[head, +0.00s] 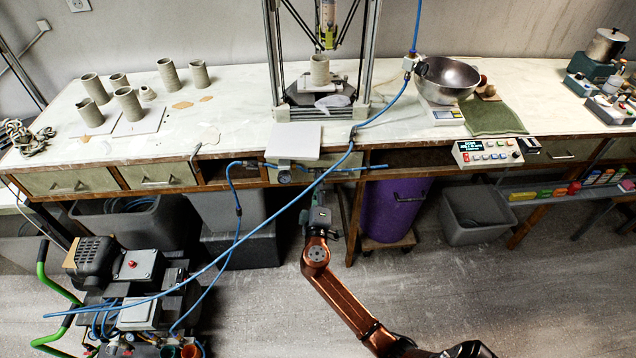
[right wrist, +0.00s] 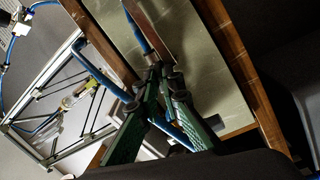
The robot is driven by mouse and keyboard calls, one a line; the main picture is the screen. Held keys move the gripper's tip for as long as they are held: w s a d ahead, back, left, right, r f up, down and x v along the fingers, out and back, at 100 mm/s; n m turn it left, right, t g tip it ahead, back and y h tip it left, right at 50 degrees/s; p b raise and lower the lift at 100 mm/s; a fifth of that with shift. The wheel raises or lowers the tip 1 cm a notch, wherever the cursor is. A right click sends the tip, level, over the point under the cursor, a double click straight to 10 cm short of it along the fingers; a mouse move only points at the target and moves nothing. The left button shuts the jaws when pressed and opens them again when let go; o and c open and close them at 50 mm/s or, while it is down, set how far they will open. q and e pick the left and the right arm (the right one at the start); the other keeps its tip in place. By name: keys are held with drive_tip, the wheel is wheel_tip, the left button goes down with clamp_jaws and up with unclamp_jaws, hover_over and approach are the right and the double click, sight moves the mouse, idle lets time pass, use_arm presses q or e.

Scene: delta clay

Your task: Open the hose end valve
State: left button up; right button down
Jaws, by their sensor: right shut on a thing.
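My right gripper (head: 318,200) is just in front of the worktable's front edge, pointing toward the table. In the right wrist view its green fingers (right wrist: 162,85) are closed around a small dark piece among blue tubing, in the place of the hose end valve. The fingers hide most of it, so its lever position cannot be told. A blue tube (head: 350,169) runs right from there. My left gripper is not in view.
A longer blue hose (head: 240,248) crosses the space in front of the table and passes close to my gripper. A purple bin (head: 394,210) stands under the table to the right. Clay cylinders (head: 128,104) stand at the left.

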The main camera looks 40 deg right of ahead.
drive_tip(key=n, duration=0.2)
drive_tip(key=shift+w+a+r+n, duration=0.15)
drive_tip(key=shift+a+n, duration=0.1)
drive_tip(key=shift+n, duration=0.05)
idle(0.5)
drive_tip(key=c, duration=2.3)
unclamp_jaws()
drive_tip(key=shift+w, duration=0.1)
drive_tip(key=shift+o, duration=1)
drive_tip(key=shift+d, duration=0.2)
drive_tip(key=shift+s+a+f, duration=0.1)
drive_tip(key=shift+s+f, duration=0.1)
